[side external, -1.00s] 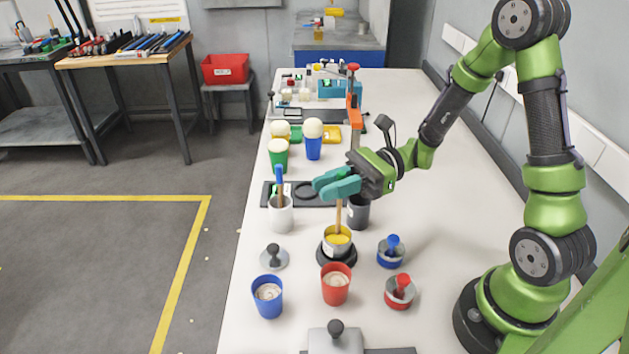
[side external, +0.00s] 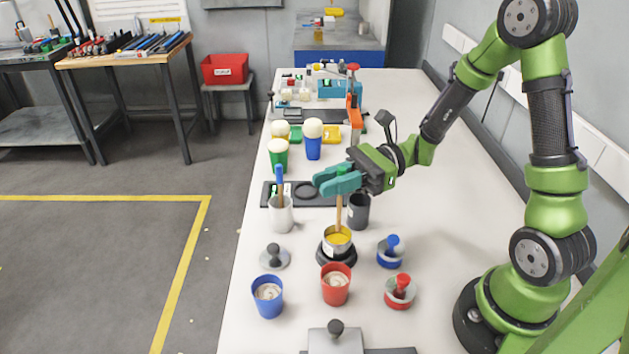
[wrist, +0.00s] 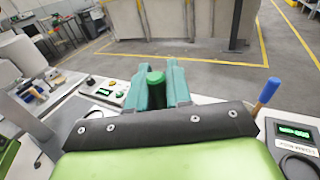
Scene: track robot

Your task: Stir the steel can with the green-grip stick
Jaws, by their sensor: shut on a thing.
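The steel can (side external: 337,248) stands on a round black base in the side view, with yellow contents showing at its top. The green-grip stick (side external: 339,215) stands nearly upright with its lower end in the yellow contents. My gripper (side external: 335,180) is above the can, its teal fingers shut on the stick's green grip. In the wrist view the green grip (wrist: 155,77) shows between my two fingers. The can is not visible in the wrist view, and the stick's tip is hidden in the contents.
A white cup (side external: 281,214) with a blue-grip stick stands left of the can, and a dark grey cup (side external: 358,211) close behind it. A red cup (side external: 336,285) and a blue cup (side external: 268,297) stand in front. Blue-knobbed (side external: 391,252) and red-knobbed (side external: 399,291) lidded pieces stand to the right.

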